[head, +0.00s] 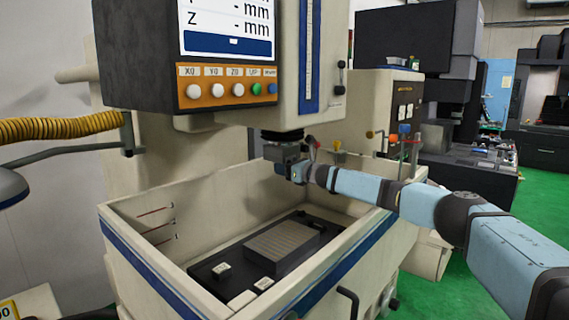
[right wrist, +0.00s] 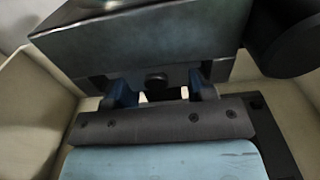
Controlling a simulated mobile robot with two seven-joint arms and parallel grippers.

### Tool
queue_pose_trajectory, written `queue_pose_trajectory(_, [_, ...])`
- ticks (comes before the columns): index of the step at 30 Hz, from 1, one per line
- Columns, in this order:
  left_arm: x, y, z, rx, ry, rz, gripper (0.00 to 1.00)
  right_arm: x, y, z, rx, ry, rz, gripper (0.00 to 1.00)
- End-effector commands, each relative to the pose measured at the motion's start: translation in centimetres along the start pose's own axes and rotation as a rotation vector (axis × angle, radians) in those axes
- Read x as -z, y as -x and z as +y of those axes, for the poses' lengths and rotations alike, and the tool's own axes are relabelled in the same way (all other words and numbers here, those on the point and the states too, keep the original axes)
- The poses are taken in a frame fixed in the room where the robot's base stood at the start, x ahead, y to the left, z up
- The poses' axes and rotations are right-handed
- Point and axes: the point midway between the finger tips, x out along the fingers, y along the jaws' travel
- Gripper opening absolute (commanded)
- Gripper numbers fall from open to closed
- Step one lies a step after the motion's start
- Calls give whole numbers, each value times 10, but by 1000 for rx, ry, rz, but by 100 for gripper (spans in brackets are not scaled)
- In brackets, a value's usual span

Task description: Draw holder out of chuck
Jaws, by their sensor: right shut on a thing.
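The chuck (head: 282,135) is the dark fitting under the machine's head, above the open tank. The holder (head: 284,153) is a grey block directly below it; no clear gap shows between them. My right gripper (head: 294,172) reaches in from the right and is shut on the holder. In the right wrist view the holder (right wrist: 150,42) is a large grey block across the top, with the fingers (right wrist: 160,92) at its near lower side and a dark round knob between them. The fingertips' contact is partly hidden. My left gripper is out of view.
The cream tank (head: 160,262) has raised walls around the work area. A dark plate with a ribbed block (head: 283,247) lies on its floor, well below the holder. The control panel (head: 228,90) hangs to the upper left. A yellow hose (head: 60,127) runs at the left.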

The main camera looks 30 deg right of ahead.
Motion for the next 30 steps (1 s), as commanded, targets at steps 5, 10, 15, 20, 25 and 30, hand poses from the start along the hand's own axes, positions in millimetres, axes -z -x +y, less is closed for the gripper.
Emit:
queue_pose_trajectory(5, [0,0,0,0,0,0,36,-2,0,0,0,-1,-1,13])
queue_pose_trajectory(10, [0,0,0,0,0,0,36,-2,0,0,0,0,-2,13])
queue_pose_trajectory(15, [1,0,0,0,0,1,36,-2,2,0,0,-1,-2,13])
queue_pose_trajectory(20, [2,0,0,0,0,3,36,-1,6,-1,0,-2,-1,13])
queue_pose_trajectory(25, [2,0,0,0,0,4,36,-1,9,0,-1,-1,-1,13])
queue_pose_trajectory(30, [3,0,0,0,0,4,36,-2,12,0,0,-1,-1,13])
